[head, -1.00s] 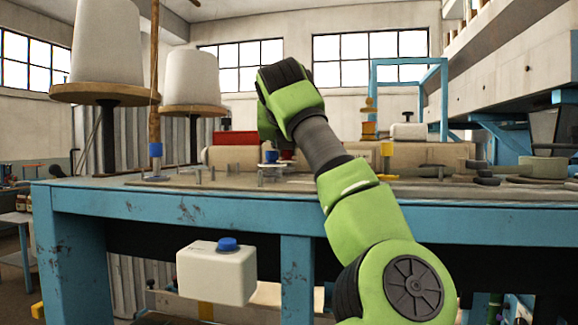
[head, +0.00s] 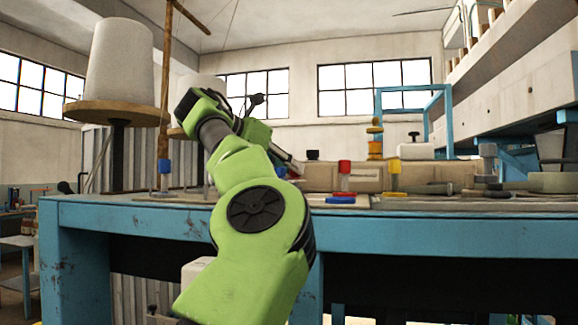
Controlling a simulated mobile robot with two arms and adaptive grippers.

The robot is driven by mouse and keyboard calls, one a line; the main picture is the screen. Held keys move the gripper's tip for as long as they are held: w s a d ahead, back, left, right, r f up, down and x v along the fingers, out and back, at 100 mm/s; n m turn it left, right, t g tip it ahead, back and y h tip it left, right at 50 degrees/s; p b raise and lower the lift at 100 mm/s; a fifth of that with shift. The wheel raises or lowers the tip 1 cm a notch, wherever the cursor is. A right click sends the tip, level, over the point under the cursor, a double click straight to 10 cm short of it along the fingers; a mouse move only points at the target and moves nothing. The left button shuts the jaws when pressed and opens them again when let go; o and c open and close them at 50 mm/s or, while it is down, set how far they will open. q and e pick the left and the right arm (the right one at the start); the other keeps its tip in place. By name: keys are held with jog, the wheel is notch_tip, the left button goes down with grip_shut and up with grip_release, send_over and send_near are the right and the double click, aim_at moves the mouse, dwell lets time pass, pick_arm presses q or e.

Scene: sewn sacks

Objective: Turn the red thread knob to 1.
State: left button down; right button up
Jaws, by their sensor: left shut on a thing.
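My left gripper (head: 289,165) is at the end of the green arm, over the back of the blue table, and is partly hidden by the arm. It is shut on a small red part, which seems to be the red thread knob (head: 294,173). Only a sliver of red shows at the fingertips, so its marks and setting cannot be read. My right gripper is not in view.
Red-topped (head: 344,167), yellow-topped (head: 393,170) and blue-topped (head: 164,167) posts stand on the blue table (head: 420,220). A large white cone (head: 120,62) stands at left.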

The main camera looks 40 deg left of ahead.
pick_arm(q)
jog(key=shift+w+f+m+h, duration=0.1)
jog(key=shift+m+h, duration=0.2)
jog(key=c, duration=2)
grip_release()
jog(key=shift+o, duration=0.4)
jog(key=shift+w+f, duration=0.1)
jog(key=shift+w, duration=0.1)
jog(key=v, duration=1.2)
